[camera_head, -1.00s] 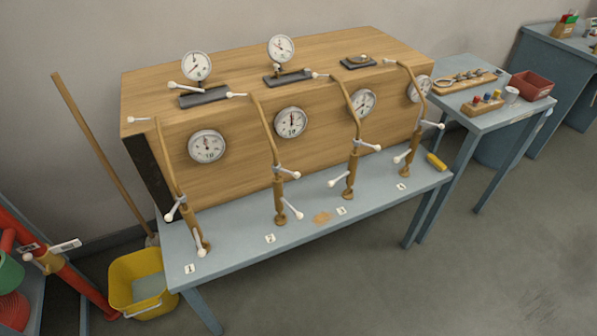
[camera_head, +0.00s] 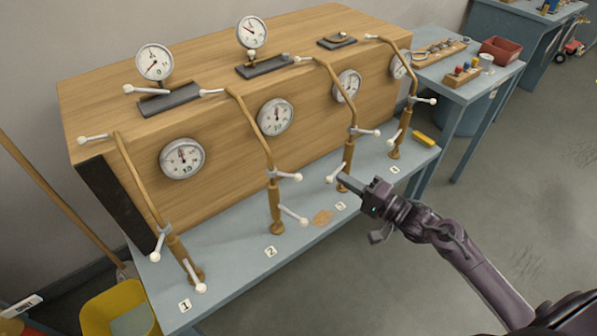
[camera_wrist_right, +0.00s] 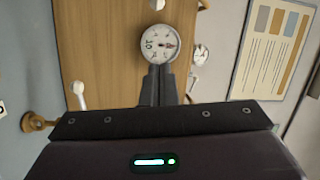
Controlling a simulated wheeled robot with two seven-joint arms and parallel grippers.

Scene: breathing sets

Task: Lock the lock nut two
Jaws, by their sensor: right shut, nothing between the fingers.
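The post marked 2 (camera_head: 274,205) is a brass-coloured bent pipe standing on the bench. It carries an upper white-tipped lever (camera_head: 288,177) and a lower one (camera_head: 293,215); I cannot tell which belongs to the lock nut. A "2" label (camera_head: 270,252) lies in front of its foot. My right gripper (camera_head: 343,180) is shut and empty, to the right of post two and in front of post three's lower part. In the right wrist view the shut fingers (camera_wrist_right: 158,86) point toward a round gauge (camera_wrist_right: 158,44) on the wooden panel. My left gripper is out of view.
Similar posts one (camera_head: 175,245), three (camera_head: 348,155) and four (camera_head: 404,125) stand along the blue-grey bench (camera_head: 228,262). The wooden cabinet (camera_head: 225,155) with gauges is close behind them. A yellow bucket (camera_head: 120,308) is at lower left. The floor at right is clear.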

